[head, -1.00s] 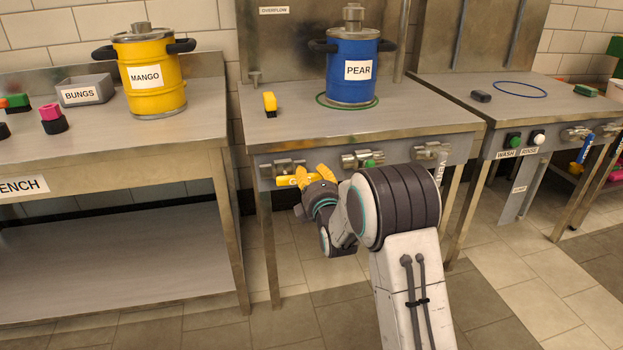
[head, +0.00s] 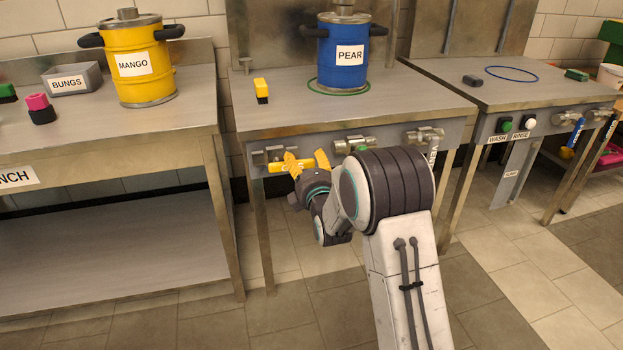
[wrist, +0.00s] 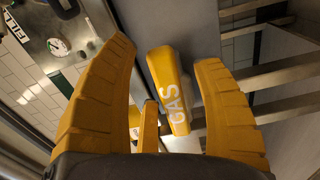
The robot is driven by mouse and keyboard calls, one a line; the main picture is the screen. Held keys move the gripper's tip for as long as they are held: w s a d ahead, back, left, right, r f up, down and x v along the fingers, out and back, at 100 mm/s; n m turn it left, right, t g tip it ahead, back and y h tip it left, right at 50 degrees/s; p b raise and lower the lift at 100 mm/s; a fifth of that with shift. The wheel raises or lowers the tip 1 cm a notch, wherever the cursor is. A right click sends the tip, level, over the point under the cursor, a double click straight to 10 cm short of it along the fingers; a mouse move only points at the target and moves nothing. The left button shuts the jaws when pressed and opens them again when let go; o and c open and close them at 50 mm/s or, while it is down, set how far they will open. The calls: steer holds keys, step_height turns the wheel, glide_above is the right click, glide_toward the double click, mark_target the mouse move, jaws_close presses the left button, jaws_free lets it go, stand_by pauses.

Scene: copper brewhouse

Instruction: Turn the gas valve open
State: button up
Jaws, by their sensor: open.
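The gas valve's yellow handle (head: 278,168) is on the front panel of the middle bench, below the blue PEAR keg. It looks roughly horizontal in the head view, partly hidden by my fingers. My gripper (head: 306,161) is at this handle, its yellow fingers open. In the wrist view the handle (wrist: 166,72), lettered GAS, lies between the two spread fingers, with a gap visible on each side. No grip on it shows. The handle's far end and mounting are partly hidden.
The blue PEAR keg (head: 341,75) stands above on the middle bench (head: 300,117). The left bench (head: 110,140) leaves a narrow gap. Floor in front is clear.

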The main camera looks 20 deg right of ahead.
steer(key=s, duration=1.1)
steer(key=shift+r, duration=0.1)
steer(key=s+r+m+g+p, duration=0.4)
steer(key=s+r+p, duration=0.1)
steer(key=r+p, duration=0.55)
steer(key=s+r+m+g+p, duration=0.3)
steer(key=s+r+m+p, duration=0.2)
steer(key=r+p, duration=0.6)
steer(key=s+r+m+g+p, duration=0.3)
steer(key=s+r+m+p, duration=0.1)
steer(key=s+r+p, duration=0.4)
steer(key=s+r+m+g+p, duration=0.4)
steer(key=s+r+p, duration=0.5)
steer(key=s+p, duration=0.3)
steer(key=s, duration=0.3)
steer(key=shift+a+r+m+g+p, duration=0.3)
steer(key=shift+p, duration=0.1)
